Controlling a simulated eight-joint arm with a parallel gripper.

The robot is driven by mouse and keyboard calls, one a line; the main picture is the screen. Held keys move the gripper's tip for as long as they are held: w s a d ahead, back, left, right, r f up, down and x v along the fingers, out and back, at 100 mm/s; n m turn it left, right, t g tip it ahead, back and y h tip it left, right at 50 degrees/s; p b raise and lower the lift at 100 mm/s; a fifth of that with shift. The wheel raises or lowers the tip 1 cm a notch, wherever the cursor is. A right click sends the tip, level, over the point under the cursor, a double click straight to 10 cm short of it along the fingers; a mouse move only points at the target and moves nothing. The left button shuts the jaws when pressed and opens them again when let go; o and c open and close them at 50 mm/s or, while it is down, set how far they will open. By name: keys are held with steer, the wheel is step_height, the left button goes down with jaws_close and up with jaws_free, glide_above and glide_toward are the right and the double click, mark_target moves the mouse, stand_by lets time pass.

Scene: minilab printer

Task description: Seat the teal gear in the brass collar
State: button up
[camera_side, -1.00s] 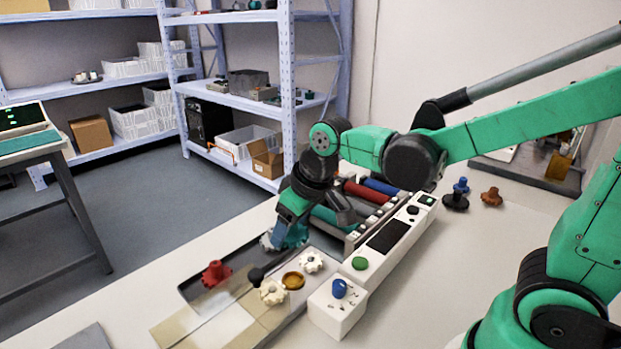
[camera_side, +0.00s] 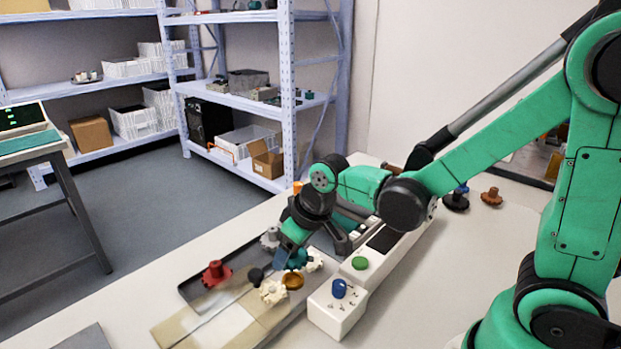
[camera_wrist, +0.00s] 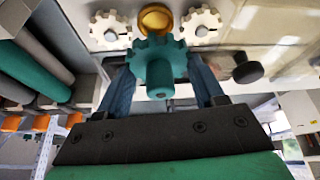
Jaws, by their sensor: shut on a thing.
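My gripper (camera_side: 294,255) is shut on the teal gear (camera_side: 298,260). In the wrist view the teal gear (camera_wrist: 157,60) sits between the two blue fingers, its round stub facing the camera. The brass collar (camera_side: 292,281) is a round gold ring set in the bed. In the side view the gear is just behind the collar and appears above it. In the wrist view the collar (camera_wrist: 156,17) shows just past the gear, and the gear is not over its opening. The exact height gap cannot be told.
White gears (camera_side: 272,292) (camera_side: 315,260) flank the collar closely. A black knob (camera_side: 256,275), a red gear (camera_side: 216,272) and a grey gear (camera_side: 270,238) stand nearby. A white control box with a blue knob (camera_side: 339,288) is to the right. Coloured rollers (camera_wrist: 32,72) lie left in the wrist view.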

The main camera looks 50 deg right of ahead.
steer(key=shift+f, duration=0.1)
steer(key=shift+f, duration=1.15)
steer(key=shift+f, duration=0.1)
